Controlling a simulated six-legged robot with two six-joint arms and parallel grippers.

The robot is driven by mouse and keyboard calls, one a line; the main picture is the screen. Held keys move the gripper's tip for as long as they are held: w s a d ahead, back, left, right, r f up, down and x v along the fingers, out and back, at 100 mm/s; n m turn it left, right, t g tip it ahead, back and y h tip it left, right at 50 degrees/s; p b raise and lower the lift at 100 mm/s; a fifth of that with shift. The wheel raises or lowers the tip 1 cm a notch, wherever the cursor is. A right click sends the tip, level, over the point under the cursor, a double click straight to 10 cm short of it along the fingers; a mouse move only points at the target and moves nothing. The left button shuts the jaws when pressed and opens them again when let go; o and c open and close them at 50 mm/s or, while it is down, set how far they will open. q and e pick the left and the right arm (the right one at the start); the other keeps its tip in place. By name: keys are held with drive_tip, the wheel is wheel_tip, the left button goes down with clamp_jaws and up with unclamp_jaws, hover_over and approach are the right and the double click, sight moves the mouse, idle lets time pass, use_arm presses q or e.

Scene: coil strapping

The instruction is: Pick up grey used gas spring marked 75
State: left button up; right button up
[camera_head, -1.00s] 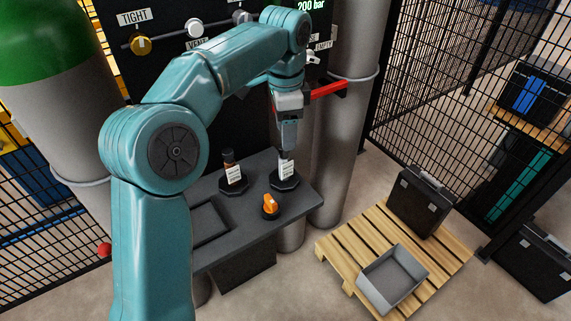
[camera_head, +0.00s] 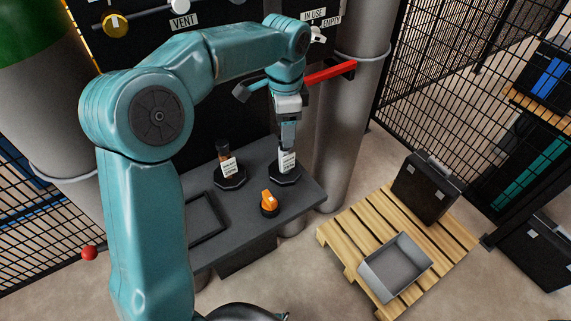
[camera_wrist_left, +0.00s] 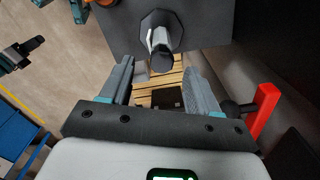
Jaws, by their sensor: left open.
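A grey gas spring with a white label (camera_head: 287,163) stands upright in a dark octagonal holder (camera_head: 285,175) on the grey bench; I cannot read its marking. It also shows in the left wrist view as a grey cylinder (camera_wrist_left: 160,42), seen nearly end-on. My left gripper (camera_head: 288,147) points down over its top. In the left wrist view the fingers of this gripper (camera_wrist_left: 158,72) are apart, with the cylinder just beyond their tips and nothing held. A second, dark spring with a white label (camera_head: 227,163) stands in another holder to the left.
An orange knob (camera_head: 269,201) sits in front of the holders, and a recessed tray (camera_head: 222,229) lies left on the bench. A red lever (camera_head: 331,72) juts out beside my left wrist. A wooden pallet (camera_head: 341,236) bears a grey bin (camera_head: 424,251) and a black case (camera_head: 414,201).

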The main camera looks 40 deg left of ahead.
sight(285, 157)
use_arm(q)
drive_tip(key=shift+a+f, duration=0.15)
drive_tip(key=shift+f, duration=0.7)
wheel_tip(285, 157, down, 5)
drive_tip(key=shift+r, duration=0.2)
drive_tip(key=shift+w+f, duration=0.1)
drive_tip(key=shift+f, duration=0.25)
drive_tip(key=shift+r, duration=0.1)
drive_tip(key=shift+c, duration=0.8)
clamp_jaws()
